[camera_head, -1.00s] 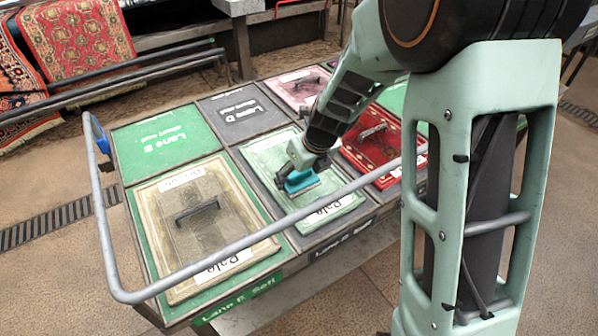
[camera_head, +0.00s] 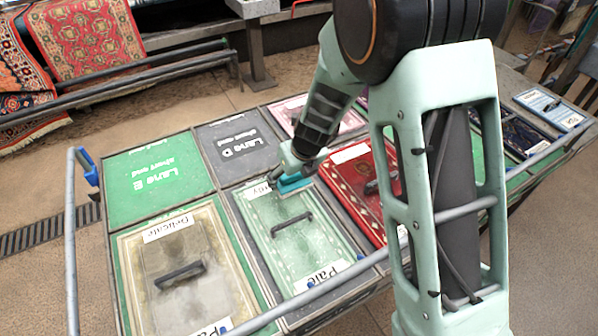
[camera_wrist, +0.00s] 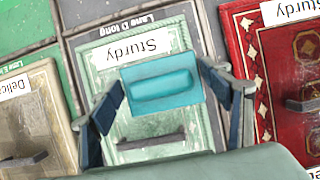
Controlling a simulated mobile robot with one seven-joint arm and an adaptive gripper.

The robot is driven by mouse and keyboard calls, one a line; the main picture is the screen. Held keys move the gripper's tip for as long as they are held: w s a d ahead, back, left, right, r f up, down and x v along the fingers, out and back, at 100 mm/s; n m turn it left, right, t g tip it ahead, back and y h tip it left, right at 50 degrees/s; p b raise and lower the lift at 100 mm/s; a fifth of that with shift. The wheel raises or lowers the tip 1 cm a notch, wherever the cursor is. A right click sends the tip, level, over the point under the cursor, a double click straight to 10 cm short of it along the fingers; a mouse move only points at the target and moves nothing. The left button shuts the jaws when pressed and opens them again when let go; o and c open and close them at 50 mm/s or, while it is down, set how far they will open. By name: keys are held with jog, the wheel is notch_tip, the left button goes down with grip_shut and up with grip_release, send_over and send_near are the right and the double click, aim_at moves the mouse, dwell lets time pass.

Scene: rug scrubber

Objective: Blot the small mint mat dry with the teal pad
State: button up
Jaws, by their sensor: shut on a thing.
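The mint mat (camera_head: 328,243) is pale green with a cream border and a dark bar handle. It lies in the lane panel between the beige mat and the red mat. My gripper (camera_head: 292,174) is shut on the teal pad (camera_head: 295,184) at the mat's far end. In the wrist view the fingers of my gripper (camera_wrist: 162,78) sit at the sides of the teal pad (camera_wrist: 162,92), over the mint mat (camera_wrist: 145,124), between its "Sturdy" label (camera_wrist: 144,51) and its handle (camera_wrist: 150,141). I cannot tell whether the pad touches the mat.
A beige mat (camera_head: 205,290) lies left and a red mat (camera_head: 345,180) right, both with handles. Lane E (camera_head: 158,175) and Lane D (camera_head: 238,145) panels are bare. A grey rail (camera_head: 71,235) runs along the table. Patterned rugs (camera_head: 85,35) hang behind.

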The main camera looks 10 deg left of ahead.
jog(key=shift+w+f, duration=0.1)
notch_tip(320, 180, down, 5)
jog(key=b, duration=0.5)
jog(key=shift+r, duration=0.2)
jog(key=shift+f, duration=0.2)
jog(key=shift+f, duration=0.1)
jog(key=shift+s+f, duration=0.15)
jog(key=shift+s, duration=0.05)
dwell(1.9)
notch_tip(320, 180, up, 5)
jog(key=p, duration=0.4)
jog(key=shift+w+p, duration=0.1)
jog(key=shift+p, duration=0.2)
jog(key=shift+f, duration=0.15)
